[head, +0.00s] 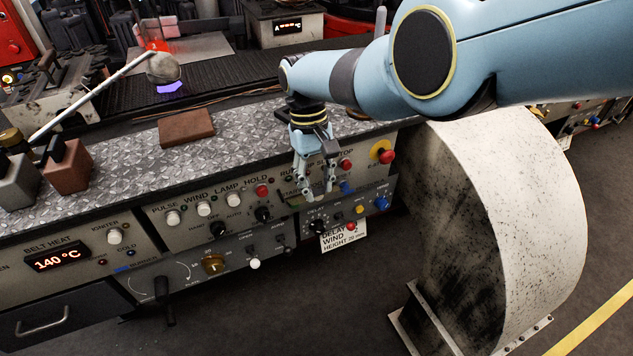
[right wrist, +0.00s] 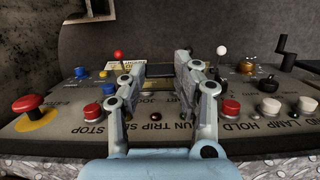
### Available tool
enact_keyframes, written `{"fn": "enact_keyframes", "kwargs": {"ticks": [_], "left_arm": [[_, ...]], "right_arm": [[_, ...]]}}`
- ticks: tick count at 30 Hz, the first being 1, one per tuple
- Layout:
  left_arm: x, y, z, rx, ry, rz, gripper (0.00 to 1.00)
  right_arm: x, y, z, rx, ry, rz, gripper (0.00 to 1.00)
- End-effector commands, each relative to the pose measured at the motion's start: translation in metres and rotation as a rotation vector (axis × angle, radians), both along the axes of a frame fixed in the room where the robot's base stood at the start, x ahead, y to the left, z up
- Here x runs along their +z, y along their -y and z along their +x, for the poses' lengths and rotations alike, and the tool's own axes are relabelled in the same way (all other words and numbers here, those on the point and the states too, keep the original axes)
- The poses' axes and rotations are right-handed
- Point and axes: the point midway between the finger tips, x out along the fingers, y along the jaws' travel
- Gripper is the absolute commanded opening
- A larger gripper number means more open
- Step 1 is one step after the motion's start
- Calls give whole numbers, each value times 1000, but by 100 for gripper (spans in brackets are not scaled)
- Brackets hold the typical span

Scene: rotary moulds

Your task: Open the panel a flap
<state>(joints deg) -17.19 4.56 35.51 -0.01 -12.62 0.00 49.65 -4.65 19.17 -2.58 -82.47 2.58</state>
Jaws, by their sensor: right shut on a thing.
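My right gripper (head: 316,190) reaches down to the grey control panel (head: 150,234), near the RUN, TRIP and STOP labels. In the right wrist view the gripper (right wrist: 160,72) has its two fingers apart, with a dark flat piece (right wrist: 160,70) spanning the space between their tips. This piece appears to be the flap, and the gripper is shut on it. The fingers and arm hide most of it in the head view, so I cannot tell how far it stands open. My left gripper is not in view.
Red stop buttons (head: 387,157), knobs and switches crowd the panel around the gripper. A white WIND HEIGHT label (head: 343,236) hangs just below. A large pale curved housing (head: 525,200) stands at right. A brown block (head: 186,127) lies on the metal ledge (head: 110,165).

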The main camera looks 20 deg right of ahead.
Motion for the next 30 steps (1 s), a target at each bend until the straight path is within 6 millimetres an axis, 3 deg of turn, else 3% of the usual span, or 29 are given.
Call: {"fn": "enact_keyframes", "kwargs": {"ticks": [1, 6, 17, 23, 30], "left_arm": [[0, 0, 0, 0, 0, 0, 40], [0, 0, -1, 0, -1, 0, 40], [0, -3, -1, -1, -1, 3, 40], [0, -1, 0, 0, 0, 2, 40], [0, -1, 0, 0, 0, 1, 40]], "right_arm": [[-2, -1, -1, 0, -2, 2, 32], [-1, -1, -1, 0, -1, 1, 54], [3, 0, 1, 0, 0, 0, 54], [25, -1, 7, 0, 5, 1, 54], [80, -1, 20, 0, 4, 0, 54]]}}
